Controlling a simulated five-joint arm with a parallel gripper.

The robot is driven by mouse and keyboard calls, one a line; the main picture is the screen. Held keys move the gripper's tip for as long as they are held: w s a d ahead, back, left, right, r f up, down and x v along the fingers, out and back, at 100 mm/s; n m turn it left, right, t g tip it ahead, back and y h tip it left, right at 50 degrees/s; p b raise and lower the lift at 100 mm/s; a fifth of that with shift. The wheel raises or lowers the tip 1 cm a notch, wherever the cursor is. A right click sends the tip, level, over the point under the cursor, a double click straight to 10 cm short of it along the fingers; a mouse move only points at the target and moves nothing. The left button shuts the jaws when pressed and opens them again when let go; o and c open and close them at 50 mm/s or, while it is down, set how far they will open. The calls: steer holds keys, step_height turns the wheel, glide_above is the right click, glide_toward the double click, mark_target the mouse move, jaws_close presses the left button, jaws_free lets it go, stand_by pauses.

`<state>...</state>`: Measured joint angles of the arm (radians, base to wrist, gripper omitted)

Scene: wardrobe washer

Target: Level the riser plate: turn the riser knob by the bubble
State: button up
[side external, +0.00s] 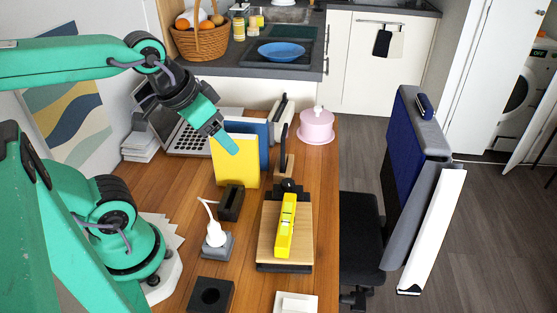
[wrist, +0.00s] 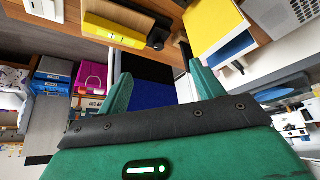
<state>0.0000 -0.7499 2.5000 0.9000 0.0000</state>
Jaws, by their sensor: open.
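The wooden riser plate (side external: 263,238) lies on the desk with a yellow spirit level (side external: 286,225) along it. A black knob (side external: 289,187) stands at the plate's far end. The bubble is too small to read, and I cannot tell which way the plate tilts. My gripper (side external: 230,146) is in the air above the yellow folder, back and left of the knob, apart from it. In the wrist view my gripper (wrist: 160,70) is open and empty. The spirit level (wrist: 112,31), plate (wrist: 125,12) and knob (wrist: 157,39) show at the top there.
A yellow folder (side external: 234,163) and a blue one (side external: 262,132) stand upright below my gripper. A black holder (side external: 231,203), a white plug on a grey block (side external: 216,246) and a pink cake box (side external: 316,126) are nearby. A laptop (side external: 183,138) sits behind.

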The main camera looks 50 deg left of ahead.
steer(key=shift+c, duration=0.5)
steer(key=shift+c, duration=1.1)
steer(key=m+g, duration=0.5)
steer(key=m, duration=0.9)
glide_toward(288, 182)
steer(key=shift+d+f, duration=0.1)
steer(key=shift+w+f+g, duration=0.25)
steer(key=shift+f+g, duration=0.05)
steer(key=shift+f, duration=0.05)
steer(key=shift+f, duration=0.1)
steer(key=shift+f, duration=3.8)
